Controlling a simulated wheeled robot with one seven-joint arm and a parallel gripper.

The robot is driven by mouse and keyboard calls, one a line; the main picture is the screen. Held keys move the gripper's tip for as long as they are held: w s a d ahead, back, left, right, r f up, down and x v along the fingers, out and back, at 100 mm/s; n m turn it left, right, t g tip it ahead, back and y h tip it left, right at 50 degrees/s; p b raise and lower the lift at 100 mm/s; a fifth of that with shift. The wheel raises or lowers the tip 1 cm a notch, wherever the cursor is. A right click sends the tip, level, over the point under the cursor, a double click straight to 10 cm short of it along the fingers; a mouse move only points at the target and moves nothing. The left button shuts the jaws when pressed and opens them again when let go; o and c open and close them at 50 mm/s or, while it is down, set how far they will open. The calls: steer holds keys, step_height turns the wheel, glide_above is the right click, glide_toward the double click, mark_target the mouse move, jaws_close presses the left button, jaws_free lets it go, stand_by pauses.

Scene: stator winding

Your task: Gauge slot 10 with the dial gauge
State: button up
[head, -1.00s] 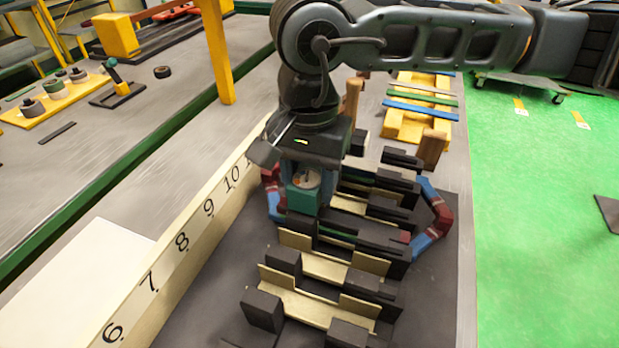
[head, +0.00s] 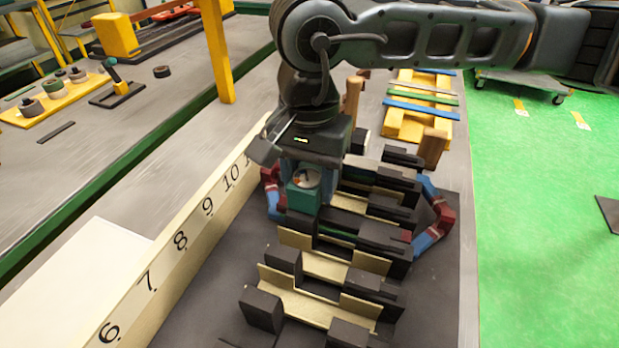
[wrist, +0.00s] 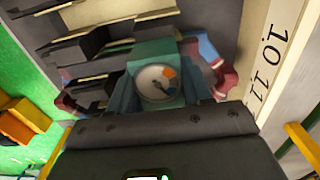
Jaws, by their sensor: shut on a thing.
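The dial gauge (head: 303,192) is a teal block with a round white dial. My gripper (head: 305,172) is shut on it, above the row of slots. The gauge stands upright near the numbered strip (head: 195,232), roughly beside the 9 and 10 marks. In the wrist view the dial gauge (wrist: 155,85) faces the camera, with orange and blue patches on the dial. The slots are cream liners (head: 318,265) between black blocks. Slot 10 is mostly hidden behind the gauge and gripper. Whether the gauge's lower end touches a slot cannot be told.
Blue and red coil ends (head: 430,225) stick out at the right of the slots, others at the left (head: 272,192). Brown posts (head: 432,148) stand behind. A yellow rack (head: 415,120) with coloured strips lies farther back. The left bench holds a yellow tray (head: 60,100).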

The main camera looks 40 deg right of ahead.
mark_target(309, 175)
stand_by(0.4)
steer(key=o, duration=1.1)
steer(key=shift+r+b, duration=0.6)
steer(key=shift+r, duration=3.25)
